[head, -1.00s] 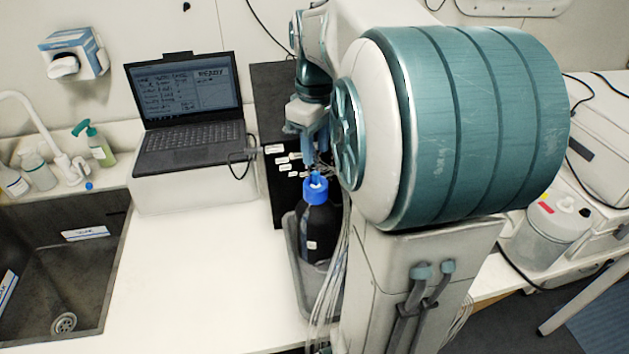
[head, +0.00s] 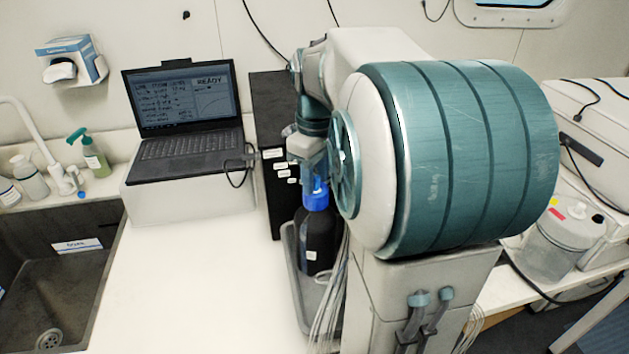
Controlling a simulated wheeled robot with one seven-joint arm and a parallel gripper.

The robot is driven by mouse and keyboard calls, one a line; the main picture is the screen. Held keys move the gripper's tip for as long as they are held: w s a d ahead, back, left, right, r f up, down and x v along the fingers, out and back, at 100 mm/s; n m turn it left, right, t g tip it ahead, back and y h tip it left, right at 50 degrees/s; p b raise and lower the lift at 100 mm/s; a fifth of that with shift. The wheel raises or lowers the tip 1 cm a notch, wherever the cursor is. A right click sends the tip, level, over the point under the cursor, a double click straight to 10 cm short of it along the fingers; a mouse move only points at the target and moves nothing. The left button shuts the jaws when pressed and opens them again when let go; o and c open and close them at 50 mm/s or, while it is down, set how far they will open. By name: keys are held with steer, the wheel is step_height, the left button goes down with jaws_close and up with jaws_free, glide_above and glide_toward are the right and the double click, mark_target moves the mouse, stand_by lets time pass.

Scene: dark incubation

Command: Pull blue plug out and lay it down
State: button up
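A dark bottle (head: 318,243) with a bright blue cap (head: 315,200) stands upright in a grey tray (head: 294,280), left of my arm. I cannot make out a separate blue plug on top of the cap, because my gripper covers that spot. My gripper (head: 318,180) points down right above the cap, with its fingers at the cap's top. The fingers are small and partly hidden by my arm, so I cannot tell whether they are open, shut or touching the cap.
Thin pale tubes (head: 331,300) hang beside the bottle. A dark box (head: 276,110) with white labels stands behind it. A laptop (head: 184,120) sits on a white block to the left. Clear white bench (head: 205,280) lies between the tray and the sink (head: 75,270).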

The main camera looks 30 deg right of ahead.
stand_by(0.8)
jaws_close()
steer(key=shift+r, duration=0.2)
steer(key=shift+r+p, duration=2.55)
steer(key=shift+r, duration=0.3)
